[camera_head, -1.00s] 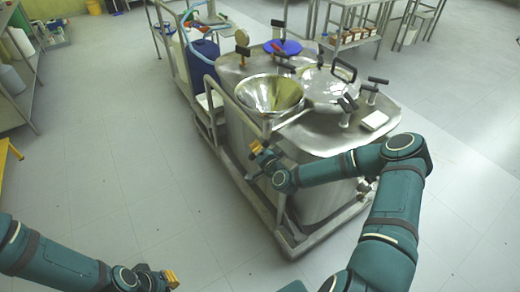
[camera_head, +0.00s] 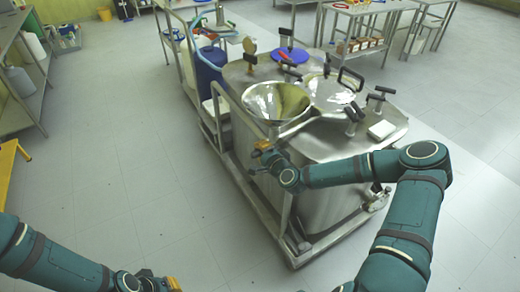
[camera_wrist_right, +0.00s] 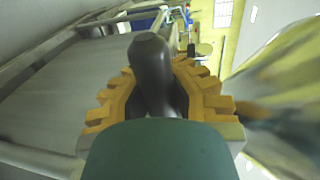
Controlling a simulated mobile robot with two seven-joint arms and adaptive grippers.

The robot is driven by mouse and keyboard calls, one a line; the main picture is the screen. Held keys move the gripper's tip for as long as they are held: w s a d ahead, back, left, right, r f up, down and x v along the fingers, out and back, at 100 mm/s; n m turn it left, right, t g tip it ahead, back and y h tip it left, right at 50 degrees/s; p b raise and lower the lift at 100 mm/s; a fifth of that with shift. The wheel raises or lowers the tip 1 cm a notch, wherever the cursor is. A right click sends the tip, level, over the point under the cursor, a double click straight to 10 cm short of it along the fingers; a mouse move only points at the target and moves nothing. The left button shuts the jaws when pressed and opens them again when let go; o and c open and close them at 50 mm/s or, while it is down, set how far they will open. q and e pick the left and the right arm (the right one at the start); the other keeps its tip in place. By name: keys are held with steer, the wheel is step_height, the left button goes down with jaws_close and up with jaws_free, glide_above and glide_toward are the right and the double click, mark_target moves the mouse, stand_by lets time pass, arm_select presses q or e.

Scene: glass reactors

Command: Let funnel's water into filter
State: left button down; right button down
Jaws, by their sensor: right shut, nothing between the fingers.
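The shiny steel funnel (camera_head: 277,99) sits at the near left part of the metal reactor top (camera_head: 345,140). I cannot tell whether water is in it. No part is clearly recognisable as the filter. My right gripper (camera_head: 262,149) is shut just below and in front of the funnel's near rim. In the right wrist view its yellow fingers (camera_wrist_right: 158,95) flank a dark rounded shape (camera_wrist_right: 152,65), which I cannot identify. A blurred reflective surface lies at that view's right. My left gripper (camera_head: 172,284) is low at the bottom edge, mostly cut off.
A round lid with a black handle (camera_head: 350,78) and T-handled fittings (camera_head: 380,93) stand right of the funnel. A metal rail frame (camera_head: 228,100) borders the reactor's left side. A blue drum (camera_head: 211,64) stands behind it.

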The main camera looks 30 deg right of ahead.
steer(key=shift+f, duration=0.1)
steer(key=c, duration=0.8)
jaws_free()
steer(key=shift+s, duration=0.2)
steer(key=shift+w, duration=0.1)
steer(key=s, duration=0.4)
steer(key=s+r, duration=0.1)
steer(key=s, duration=0.3)
steer(key=s+r, duration=0.1)
steer(key=s, duration=0.2)
steer(key=shift+s+d, duration=0.35)
steer(key=shift+s, duration=0.05)
